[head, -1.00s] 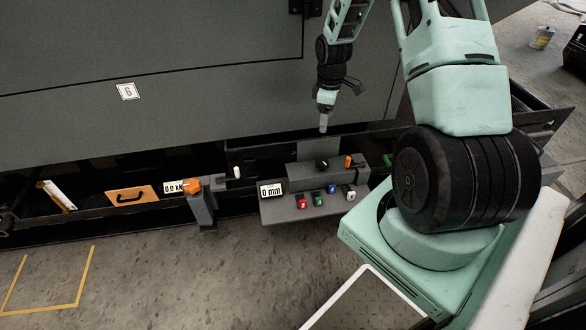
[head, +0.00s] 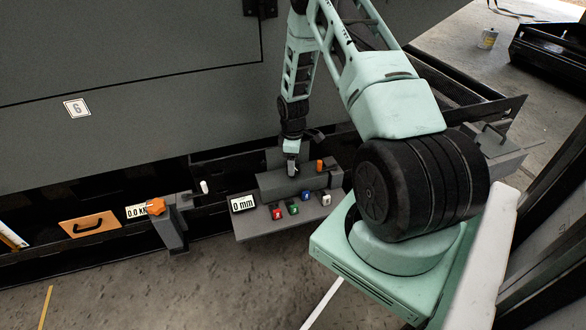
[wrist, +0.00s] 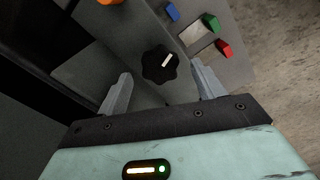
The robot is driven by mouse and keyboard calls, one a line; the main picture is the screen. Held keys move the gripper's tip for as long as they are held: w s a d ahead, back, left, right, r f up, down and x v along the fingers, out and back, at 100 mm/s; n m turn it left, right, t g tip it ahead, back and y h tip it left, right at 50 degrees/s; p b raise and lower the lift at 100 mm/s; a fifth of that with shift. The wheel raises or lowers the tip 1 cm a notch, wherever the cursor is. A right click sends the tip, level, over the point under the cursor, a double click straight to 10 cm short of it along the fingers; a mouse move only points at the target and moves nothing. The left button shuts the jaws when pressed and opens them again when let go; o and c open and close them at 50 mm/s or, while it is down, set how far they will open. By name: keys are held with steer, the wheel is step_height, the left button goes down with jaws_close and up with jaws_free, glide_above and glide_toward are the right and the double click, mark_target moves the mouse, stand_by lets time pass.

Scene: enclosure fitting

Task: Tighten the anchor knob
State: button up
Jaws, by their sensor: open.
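An orange lobed knob (head: 155,206) sits on top of a grey post (head: 173,235), next to a display reading "0.0 K…" (head: 135,211). A black lobed knob with a white pointer mark (wrist: 160,64) is on the grey control panel (head: 270,185). I cannot tell by label which is the anchor knob. My gripper (head: 291,170) is over the panel, well right of the orange knob, and hides the black knob in the head view. In the wrist view my gripper (wrist: 162,90) is open, its fingers either side of the black knob and apart from it.
A "0 mm" display (head: 242,203) and red (head: 277,213), green (head: 293,208), blue (head: 305,196) and white (head: 326,199) buttons line the panel's front. A small orange cylinder (head: 319,165) stands right of my gripper. A white peg (head: 204,187) stands near the post.

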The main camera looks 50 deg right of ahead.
steer(key=shift+f, duration=0.95)
steer(key=c, duration=1)
